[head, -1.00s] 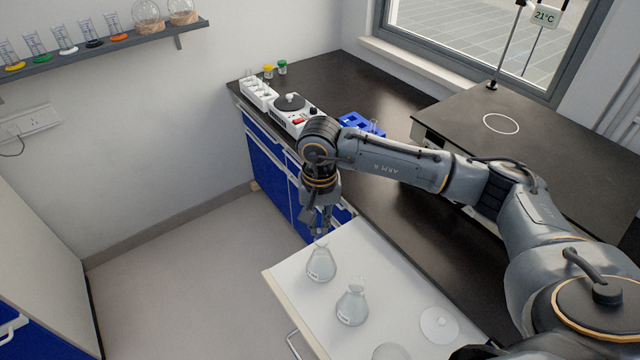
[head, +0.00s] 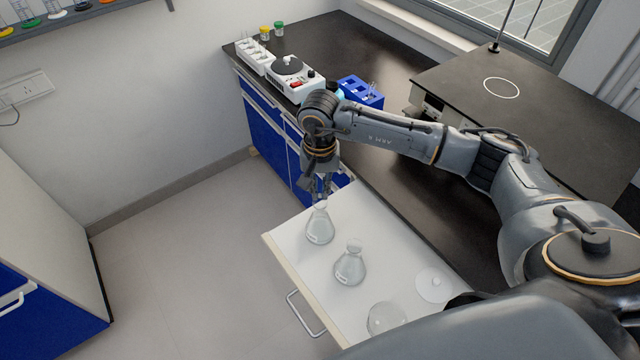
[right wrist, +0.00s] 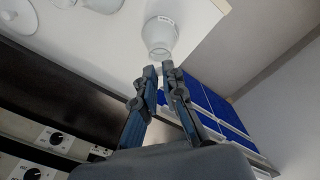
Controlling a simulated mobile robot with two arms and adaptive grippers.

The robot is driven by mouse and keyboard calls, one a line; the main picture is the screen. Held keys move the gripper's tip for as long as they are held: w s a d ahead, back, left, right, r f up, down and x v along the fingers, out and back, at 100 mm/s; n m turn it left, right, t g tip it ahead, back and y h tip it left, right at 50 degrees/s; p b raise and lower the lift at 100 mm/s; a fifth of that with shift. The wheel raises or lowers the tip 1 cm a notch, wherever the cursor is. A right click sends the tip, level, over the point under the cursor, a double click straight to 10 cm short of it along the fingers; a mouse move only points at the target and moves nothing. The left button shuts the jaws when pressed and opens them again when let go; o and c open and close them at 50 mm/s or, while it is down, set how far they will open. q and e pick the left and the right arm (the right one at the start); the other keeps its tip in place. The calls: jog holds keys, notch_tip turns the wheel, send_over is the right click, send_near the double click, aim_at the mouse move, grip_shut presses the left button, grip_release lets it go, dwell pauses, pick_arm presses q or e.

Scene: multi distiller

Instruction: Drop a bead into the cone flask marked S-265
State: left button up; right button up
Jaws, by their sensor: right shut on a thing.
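A clear cone flask (head: 320,228) stands upright on the white surface of a pulled-out drawer, the farther of two. A second cone flask (head: 350,265) stands nearer. Their labels are too small to read. My right gripper (head: 322,196) points down just above the farther flask's mouth. In the right wrist view my right gripper (right wrist: 160,68) is shut, with the flask (right wrist: 160,36) and its open mouth just beyond the fingertips. It holds something small between the tips; I cannot make out the bead clearly. My left gripper is not in view.
The drawer (head: 285,250) also holds a round-bottomed glass (head: 387,318) and a white lidded dish (head: 434,285). On the black bench stand a hotplate stirrer (head: 287,80), a blue rack (head: 360,92) and small bottles (head: 265,32). Open floor lies left of the drawer.

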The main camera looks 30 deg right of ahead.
jog(key=shift+f+b, duration=0.1)
jog(key=shift+b, duration=0.25)
dwell(0.8)
jog(key=o, duration=0.7)
jog(key=shift+o, duration=0.2)
notch_tip(320, 180, up, 12)
dwell(0.8)
